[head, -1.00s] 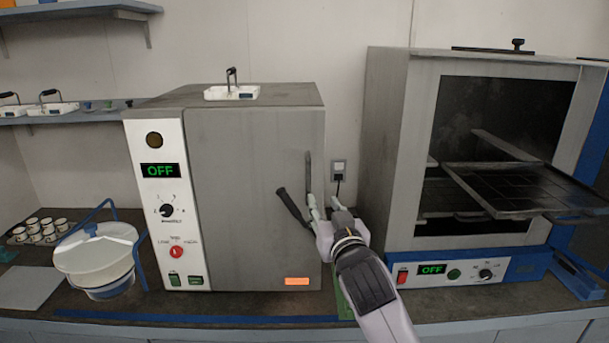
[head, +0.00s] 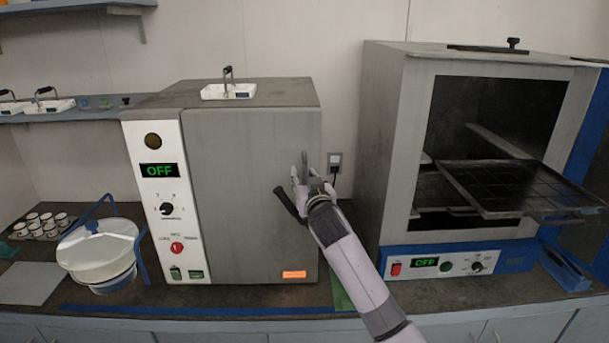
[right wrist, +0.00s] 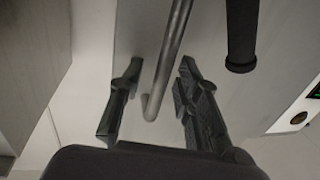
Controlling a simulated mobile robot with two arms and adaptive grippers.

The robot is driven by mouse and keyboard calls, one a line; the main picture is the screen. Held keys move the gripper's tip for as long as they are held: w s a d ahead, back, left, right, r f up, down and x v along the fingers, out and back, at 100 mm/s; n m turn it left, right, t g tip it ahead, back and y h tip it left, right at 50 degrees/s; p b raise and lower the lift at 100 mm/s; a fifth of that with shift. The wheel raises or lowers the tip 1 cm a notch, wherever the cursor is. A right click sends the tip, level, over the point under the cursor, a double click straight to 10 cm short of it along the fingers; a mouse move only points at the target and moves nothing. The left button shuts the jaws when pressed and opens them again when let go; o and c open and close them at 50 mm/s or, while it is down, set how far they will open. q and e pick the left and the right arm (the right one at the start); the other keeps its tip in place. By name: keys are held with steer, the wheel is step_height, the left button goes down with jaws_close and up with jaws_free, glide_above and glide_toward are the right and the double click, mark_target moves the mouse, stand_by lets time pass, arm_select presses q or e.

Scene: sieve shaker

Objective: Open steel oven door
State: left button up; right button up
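The steel oven (head: 255,190) stands left of centre, its grey door shut. A black lever handle (head: 288,204) sticks out near the door's right side and shows in the right wrist view (right wrist: 242,40). My right gripper (head: 300,172) is at the door's right edge, beside the lever, and covers most of the door's metal bar handle. In the right wrist view my right gripper (right wrist: 160,90) is open. The metal bar handle (right wrist: 168,65) runs between its two fingers, with gaps on both sides. My left gripper is out of view.
A second oven (head: 385,150) stands open at right with a dark tray (head: 520,185) sticking out. A white tray (head: 228,91) sits on the steel oven. A white bucket (head: 97,255) stands at left. The counter before the steel oven is mostly clear.

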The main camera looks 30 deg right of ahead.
steer(key=shift+c, duration=0.6)
jaws_close()
stand_by(0.3)
